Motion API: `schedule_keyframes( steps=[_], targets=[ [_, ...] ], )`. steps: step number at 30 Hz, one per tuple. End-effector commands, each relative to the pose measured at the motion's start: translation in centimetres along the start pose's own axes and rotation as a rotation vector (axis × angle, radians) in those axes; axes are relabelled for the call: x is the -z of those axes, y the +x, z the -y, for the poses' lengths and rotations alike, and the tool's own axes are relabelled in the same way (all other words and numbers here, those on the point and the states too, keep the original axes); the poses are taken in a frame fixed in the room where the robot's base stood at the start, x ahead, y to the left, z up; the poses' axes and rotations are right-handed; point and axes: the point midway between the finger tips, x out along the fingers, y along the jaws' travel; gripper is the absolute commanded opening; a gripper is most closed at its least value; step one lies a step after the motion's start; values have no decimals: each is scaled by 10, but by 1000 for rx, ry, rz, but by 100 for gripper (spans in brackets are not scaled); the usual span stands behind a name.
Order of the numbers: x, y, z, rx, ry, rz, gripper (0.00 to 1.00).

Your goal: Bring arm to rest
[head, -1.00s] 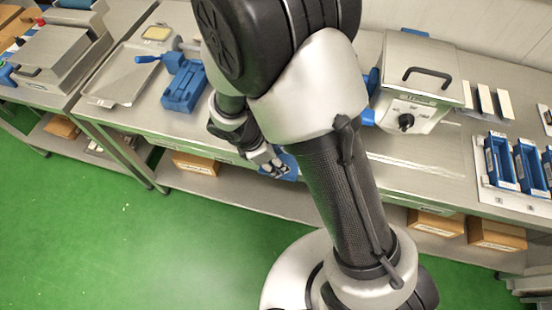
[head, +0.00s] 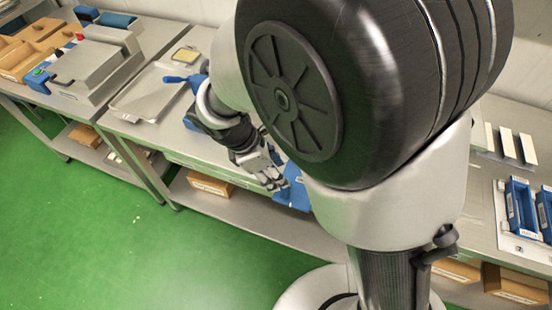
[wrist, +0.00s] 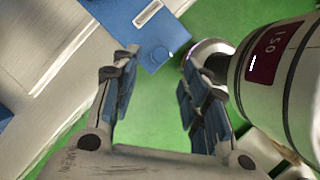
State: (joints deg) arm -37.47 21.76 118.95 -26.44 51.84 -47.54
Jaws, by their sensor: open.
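My gripper (head: 272,178) is in front of the steel bench's front edge in the head view, beside the large dark joint of my arm. In the wrist view my gripper (wrist: 155,92) has its two blue-padded fingers apart with nothing between them. Part of my own arm shows at the right of that view. A blue piece (wrist: 153,40) with a pale label lies beyond the fingertips at the bench edge. It also shows in the head view (head: 294,193), just past the fingers; I cannot tell if they touch it. My arm hides the middle of the bench.
The steel bench (head: 150,125) carries a metal tray (head: 150,95) at left and blue bins (head: 518,207) on a white board at right. White strips (head: 505,145) lie behind the bins. Cardboard boxes (head: 208,184) sit on the lower shelf. The green floor (head: 120,250) is clear at left.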

Motion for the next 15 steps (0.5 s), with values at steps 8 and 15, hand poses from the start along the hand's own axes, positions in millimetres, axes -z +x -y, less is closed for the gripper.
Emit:
schedule_keyframes(
  steps=[8,15],
  targets=[
    [0,0,0,0,0,0,41],
    [-31,-19,8,-9,188,-50,41]
  ],
)
